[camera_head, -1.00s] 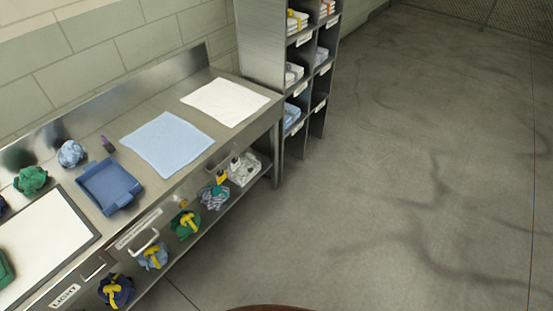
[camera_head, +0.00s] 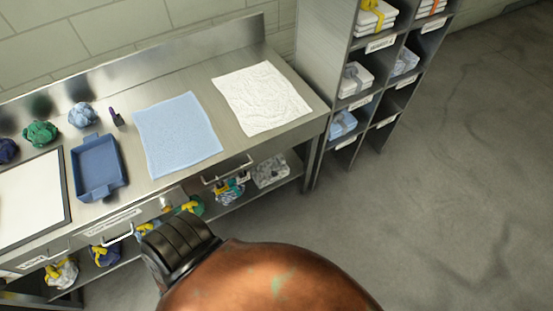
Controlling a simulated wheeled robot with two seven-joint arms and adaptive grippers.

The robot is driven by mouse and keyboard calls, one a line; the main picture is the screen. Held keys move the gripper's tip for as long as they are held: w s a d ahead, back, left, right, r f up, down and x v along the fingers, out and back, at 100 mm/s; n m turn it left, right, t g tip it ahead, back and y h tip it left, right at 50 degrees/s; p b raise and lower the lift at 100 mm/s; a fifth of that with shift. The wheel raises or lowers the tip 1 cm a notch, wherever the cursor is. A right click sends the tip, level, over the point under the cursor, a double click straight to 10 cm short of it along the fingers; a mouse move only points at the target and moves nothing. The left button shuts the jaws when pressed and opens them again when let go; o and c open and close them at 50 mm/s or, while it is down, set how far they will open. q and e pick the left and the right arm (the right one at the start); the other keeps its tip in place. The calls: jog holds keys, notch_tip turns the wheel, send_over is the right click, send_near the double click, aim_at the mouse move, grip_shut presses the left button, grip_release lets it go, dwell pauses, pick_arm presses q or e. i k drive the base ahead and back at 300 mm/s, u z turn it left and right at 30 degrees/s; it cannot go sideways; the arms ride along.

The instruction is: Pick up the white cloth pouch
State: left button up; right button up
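A small whitish bundle with a yellow tie (camera_head: 62,274) sits on the lower shelf under the bench, at the bottom left. It looks like the white cloth pouch, but it is small and partly dark in shadow. Neither of my grippers shows. Only a copper-coloured and black part of my own arm rises from the bottom edge, and it hides part of the lower shelf.
The steel bench holds a flat white cloth (camera_head: 262,98), a blue cloth (camera_head: 177,135), a blue tray (camera_head: 98,168), a white board (camera_head: 30,198) and several cloth bundles. A shelf unit (camera_head: 322,75) stands right of it. The floor (camera_head: 450,200) is clear.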

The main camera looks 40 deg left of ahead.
aim_at(261, 183)
jog(key=u, duration=0.5)
jog(key=i, duration=1)
jog(key=u, duration=0.8)
